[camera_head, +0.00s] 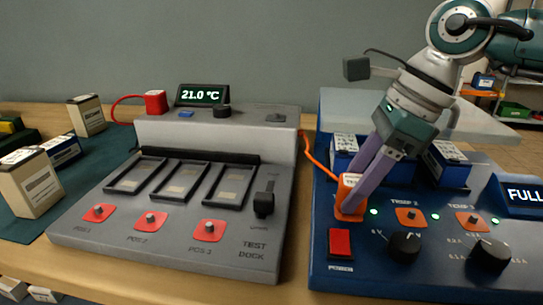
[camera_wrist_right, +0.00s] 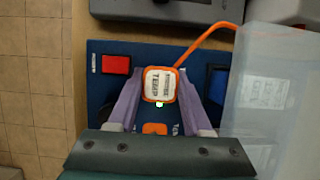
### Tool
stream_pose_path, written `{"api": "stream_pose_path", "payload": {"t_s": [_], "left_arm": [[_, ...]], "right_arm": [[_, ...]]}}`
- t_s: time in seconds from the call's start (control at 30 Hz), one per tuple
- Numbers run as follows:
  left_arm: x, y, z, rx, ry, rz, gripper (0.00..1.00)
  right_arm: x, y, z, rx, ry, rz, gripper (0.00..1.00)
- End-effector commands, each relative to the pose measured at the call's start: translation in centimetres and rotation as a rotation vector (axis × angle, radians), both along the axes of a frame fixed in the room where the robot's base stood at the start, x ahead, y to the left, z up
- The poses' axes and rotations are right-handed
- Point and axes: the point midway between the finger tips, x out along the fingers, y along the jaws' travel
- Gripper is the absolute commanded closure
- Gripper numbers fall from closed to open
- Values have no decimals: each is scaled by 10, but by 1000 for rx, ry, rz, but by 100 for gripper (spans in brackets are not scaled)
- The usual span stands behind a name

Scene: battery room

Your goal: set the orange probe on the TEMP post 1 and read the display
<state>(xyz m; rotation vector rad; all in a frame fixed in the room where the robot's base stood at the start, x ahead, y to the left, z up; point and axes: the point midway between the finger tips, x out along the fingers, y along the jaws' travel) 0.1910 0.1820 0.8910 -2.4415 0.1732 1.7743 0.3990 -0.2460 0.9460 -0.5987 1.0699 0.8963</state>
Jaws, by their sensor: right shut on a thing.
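The orange probe (camera_head: 350,192), with a white label on top, sits at the left end of the row of TEMP posts on the blue charger panel. The wrist view shows the probe (camera_wrist_right: 160,84) from above. My right gripper (camera_head: 352,200) is shut on it, one purple finger on each side. TEMP post 1 is hidden under the probe and fingers; I cannot tell if the probe is fully seated. TEMP post 2 (camera_head: 411,217) and TEMP post 3 (camera_head: 472,221) are bare on orange squares. The display (camera_head: 202,95) reads 21.0 °C. My left gripper is out of view.
An orange cable (camera_head: 316,158) runs from the probe toward the grey test dock (camera_head: 160,242). Blue batteries (camera_head: 447,163) stand behind my right gripper. A red power button (camera_head: 340,242) and black knobs (camera_head: 404,247) are close by. A panel (camera_head: 520,194) reads FULL.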

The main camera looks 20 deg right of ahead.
Motion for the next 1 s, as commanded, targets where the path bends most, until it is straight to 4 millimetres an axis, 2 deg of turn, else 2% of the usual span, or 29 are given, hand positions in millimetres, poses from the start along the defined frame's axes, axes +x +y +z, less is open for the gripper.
{"api": "stream_pose_path", "payload": {"t_s": [0.67,1.0], "left_arm": [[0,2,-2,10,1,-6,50],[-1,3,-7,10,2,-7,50]], "right_arm": [[0,0,0,0,-1,0,100],[0,0,-6,0,-1,0,100]]}}
